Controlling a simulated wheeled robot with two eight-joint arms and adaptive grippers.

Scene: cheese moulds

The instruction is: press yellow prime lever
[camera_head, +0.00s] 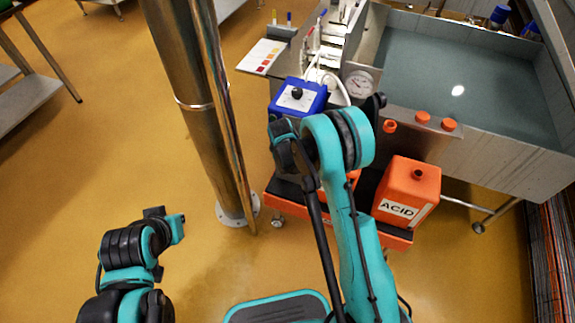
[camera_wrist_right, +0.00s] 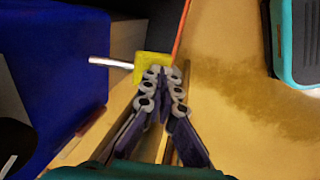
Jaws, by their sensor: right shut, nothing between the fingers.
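The yellow prime lever (camera_wrist_right: 152,63) shows in the right wrist view as a yellow block at the end of a pale rod (camera_wrist_right: 112,63). The rod points toward the blue box (camera_wrist_right: 65,80) on the left. My right gripper (camera_wrist_right: 163,75) is shut and empty, its fingertips overlapping the block's lower edge in the picture. I cannot tell whether they touch it. In the head view the blue box (camera_head: 298,97) has a black knob on its face. There my right wrist hides the lever and the right fingers. The left arm is at lower left, with no gripper fingers visible.
A steel post (camera_head: 197,105) stands left of the blue box. An orange acid container (camera_head: 408,190) sits on the orange cart (camera_head: 397,240), close to my right forearm. A steel vat (camera_head: 470,75) is at upper right. Open yellow floor lies at left.

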